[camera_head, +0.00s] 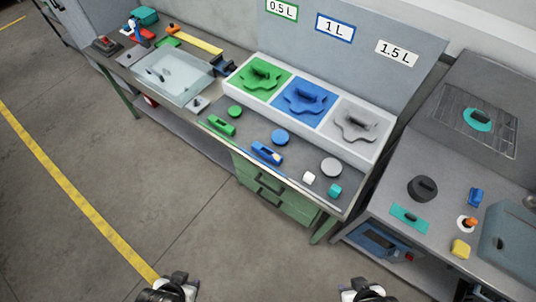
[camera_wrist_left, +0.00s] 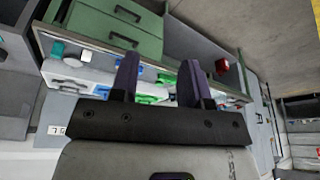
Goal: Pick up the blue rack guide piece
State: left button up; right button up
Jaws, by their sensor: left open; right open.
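Several blue pieces lie on the bench in the head view, and I cannot tell for sure which is the rack guide piece. A long blue piece with a slotted top (camera_head: 266,153) lies on the dark front strip. A blue disc (camera_head: 280,137) lies just behind it. A larger blue piece with a raised handle (camera_head: 306,97) sits in the middle compartment of the white tray, below the "1 L" sign. My left gripper (camera_head: 172,285) and right gripper (camera_head: 364,290) are at the bottom edge, away from the bench. The left gripper (camera_wrist_left: 158,80) is open and empty; the right is open.
The white tray (camera_head: 375,150) also holds green and grey pieces. Green (camera_head: 221,126) and white (camera_head: 309,177) pieces lie along the front strip. A clear bin (camera_head: 173,76) stands left. A second bench (camera_head: 380,210) stands right. The floor before the bench is clear.

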dwell(0.4)
pick_arm(q)
jog(key=c, duration=0.4)
